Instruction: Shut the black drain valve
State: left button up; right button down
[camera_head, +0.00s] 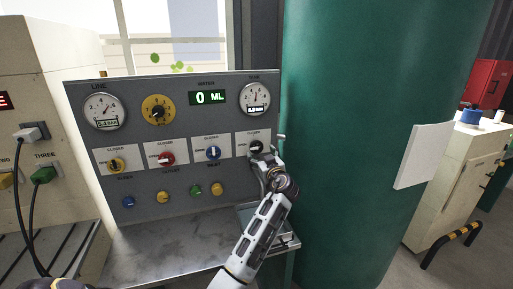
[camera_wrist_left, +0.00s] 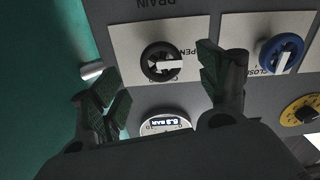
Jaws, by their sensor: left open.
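The black drain valve (camera_head: 256,147) is the rightmost of the valve knobs on the grey panel. In the left wrist view, upside down, the black knob (camera_wrist_left: 161,63) sits on its white plate below the word DRAIN. Its white pointer bar lies sideways toward the OPEN lettering. In the wrist view the open fingers (camera_wrist_left: 160,78) stand wide on either side of the knob, with visible gaps and nothing held. My right gripper is not seen.
The blue knob (camera_head: 213,153) is beside the black one, then the red knob (camera_head: 166,159) and yellow knob (camera_head: 116,165). Gauges and a 0 ML display (camera_head: 208,97) are above. A green column (camera_head: 345,150) stands close at right. A metal ledge (camera_head: 165,250) lies below.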

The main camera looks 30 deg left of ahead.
aim_at(257, 149)
pick_arm(q)
jog(key=p+x, duration=0.1)
jog(key=x, duration=0.5)
jog(key=shift+r+p, duration=0.1)
jog(key=shift+p, duration=0.2)
jog(key=shift+w+a, duration=0.45)
jog(key=shift+a, duration=0.05)
jog(key=c, duration=1.1)
jog(key=shift+o, duration=0.2)
